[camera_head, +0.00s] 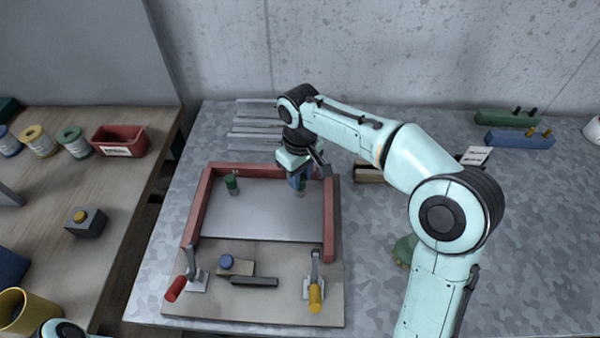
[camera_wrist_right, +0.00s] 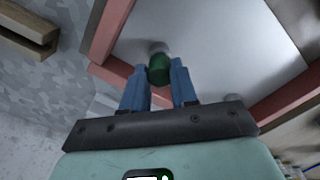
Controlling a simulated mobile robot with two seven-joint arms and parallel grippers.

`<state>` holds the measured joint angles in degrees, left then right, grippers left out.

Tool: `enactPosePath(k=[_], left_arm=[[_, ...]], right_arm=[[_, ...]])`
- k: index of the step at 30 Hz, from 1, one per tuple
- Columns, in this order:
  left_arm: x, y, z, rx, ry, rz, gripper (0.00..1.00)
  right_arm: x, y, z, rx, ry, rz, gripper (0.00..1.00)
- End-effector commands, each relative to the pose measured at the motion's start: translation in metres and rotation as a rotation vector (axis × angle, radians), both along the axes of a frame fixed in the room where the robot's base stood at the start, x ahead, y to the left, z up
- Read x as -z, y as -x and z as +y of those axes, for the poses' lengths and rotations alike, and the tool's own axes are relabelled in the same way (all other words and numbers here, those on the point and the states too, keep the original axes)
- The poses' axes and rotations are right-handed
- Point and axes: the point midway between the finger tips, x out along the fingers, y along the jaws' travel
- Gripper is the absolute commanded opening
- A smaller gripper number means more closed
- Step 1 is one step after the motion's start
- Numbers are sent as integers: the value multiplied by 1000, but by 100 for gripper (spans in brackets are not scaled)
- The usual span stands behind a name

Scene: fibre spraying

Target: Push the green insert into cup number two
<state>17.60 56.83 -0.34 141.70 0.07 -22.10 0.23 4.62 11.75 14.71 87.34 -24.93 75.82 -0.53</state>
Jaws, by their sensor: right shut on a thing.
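My right gripper (camera_head: 299,183) reaches down inside the far right corner of the red-walled frame (camera_head: 201,207). In the right wrist view its blue fingers (camera_wrist_right: 158,78) are shut on a green insert (camera_wrist_right: 159,70). A small pale cup-like piece (camera_wrist_right: 158,47) shows just beyond the insert's end; I cannot tell whether the insert is seated in it. In the head view the gripper mostly hides this insert. Another green piece (camera_head: 231,183) stands upright near the frame's far left corner. No cup number is readable. My left gripper is out of view.
A red-handled clamp (camera_head: 175,288) and a yellow-handled clamp (camera_head: 316,297) stand at the frame's front. A wooden block (camera_head: 370,174) is right of the frame. The plate's middle (camera_head: 262,222) is clear.

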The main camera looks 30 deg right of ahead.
Motion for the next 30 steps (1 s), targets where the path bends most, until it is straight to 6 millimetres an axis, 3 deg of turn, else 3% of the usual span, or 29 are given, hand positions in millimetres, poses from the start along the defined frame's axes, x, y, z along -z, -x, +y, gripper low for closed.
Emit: enactPosePath(k=[11, 12, 15, 25, 30], left_arm=[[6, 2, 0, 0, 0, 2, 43], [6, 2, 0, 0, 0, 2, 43], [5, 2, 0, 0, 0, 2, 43], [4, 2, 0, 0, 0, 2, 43], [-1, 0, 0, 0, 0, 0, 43]], right_arm=[[10, 0, 0, 0, 0, 0, 0], [10, 0, 0, 0, 0, 0, 31], [10, 0, 0, 0, 0, 0, 58], [6, 0, 0, 0, 0, -1, 58], [-17, -1, 0, 1, -1, -4, 58]])
